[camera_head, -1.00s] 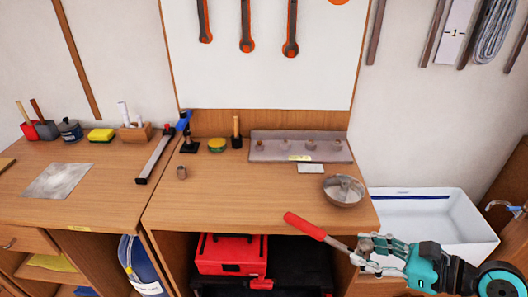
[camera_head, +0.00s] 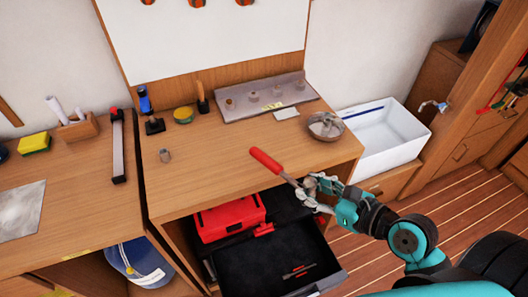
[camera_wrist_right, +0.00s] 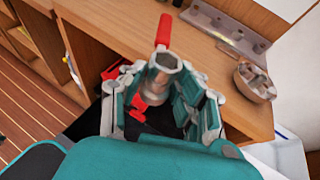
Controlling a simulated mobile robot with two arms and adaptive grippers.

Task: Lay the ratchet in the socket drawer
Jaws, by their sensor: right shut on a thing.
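The ratchet (camera_head: 266,160) has a red handle and a grey metal head. My right gripper (camera_head: 311,187) is shut on it near the head, with the handle pointing up and left. The ratchet is held in the air by the bench's front edge, above the open drawer. In the right wrist view the red handle (camera_wrist_right: 164,30) sticks out beyond the fingers (camera_wrist_right: 163,75). The black drawer (camera_head: 250,270) stands pulled out below the bench, with a small red-and-grey tool lying in it. My left gripper is out of view.
A red case (camera_head: 230,217) sits behind the drawer under the bench (camera_head: 225,160). A metal bowl (camera_head: 326,126) and a grey rack (camera_head: 262,98) stand on the bench top. A white sink (camera_head: 385,138) is at the right. The bench's front middle is clear.

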